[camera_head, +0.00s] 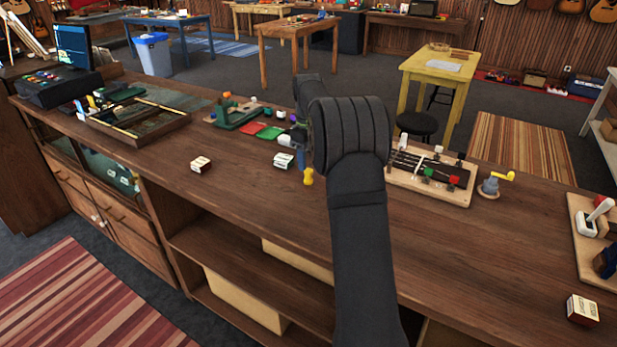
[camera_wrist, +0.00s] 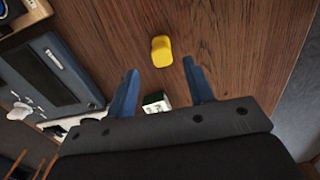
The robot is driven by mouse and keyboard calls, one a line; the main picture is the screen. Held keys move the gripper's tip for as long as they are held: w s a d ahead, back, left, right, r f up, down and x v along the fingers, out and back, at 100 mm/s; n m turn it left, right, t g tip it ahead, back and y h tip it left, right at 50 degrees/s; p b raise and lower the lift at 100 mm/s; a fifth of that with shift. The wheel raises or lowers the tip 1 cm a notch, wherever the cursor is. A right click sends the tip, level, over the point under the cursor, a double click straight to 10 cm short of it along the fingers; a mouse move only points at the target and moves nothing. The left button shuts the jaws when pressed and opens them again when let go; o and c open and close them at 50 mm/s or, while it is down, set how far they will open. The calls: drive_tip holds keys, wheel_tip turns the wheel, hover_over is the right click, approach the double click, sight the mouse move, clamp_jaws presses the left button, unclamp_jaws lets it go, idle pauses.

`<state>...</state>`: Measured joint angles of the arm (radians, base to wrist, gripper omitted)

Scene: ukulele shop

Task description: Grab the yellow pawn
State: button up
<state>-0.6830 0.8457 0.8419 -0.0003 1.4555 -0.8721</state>
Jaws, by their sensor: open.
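The yellow pawn (camera_head: 308,176) stands on the wooden counter, just left of my arm in the head view. In the wrist view the yellow pawn (camera_wrist: 161,51) is seen from above, beyond the fingertips and roughly in line with the gap between them. My gripper (camera_wrist: 160,72) is open, with its two blue fingers apart and nothing between the tips. In the head view my arm hides most of the gripper; a blue finger (camera_head: 299,158) shows close to the pawn.
A small white-and-green box (camera_wrist: 156,101) lies near the fingers; the head view shows a white labelled box (camera_head: 283,161) there. A wooden board with sliders (camera_head: 432,178) is right of my arm. Another small box (camera_head: 201,165) stands left. Bare counter (camera_wrist: 240,45) surrounds the pawn's right side.

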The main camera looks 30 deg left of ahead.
sight(309, 170)
drive_tip(key=f, duration=0.5)
drive_tip(key=shift+s+d+f, duration=0.2)
drive_tip(key=shift+f, duration=0.1)
drive_tip(key=shift+c, duration=0.2)
drive_tip(key=c, duration=1)
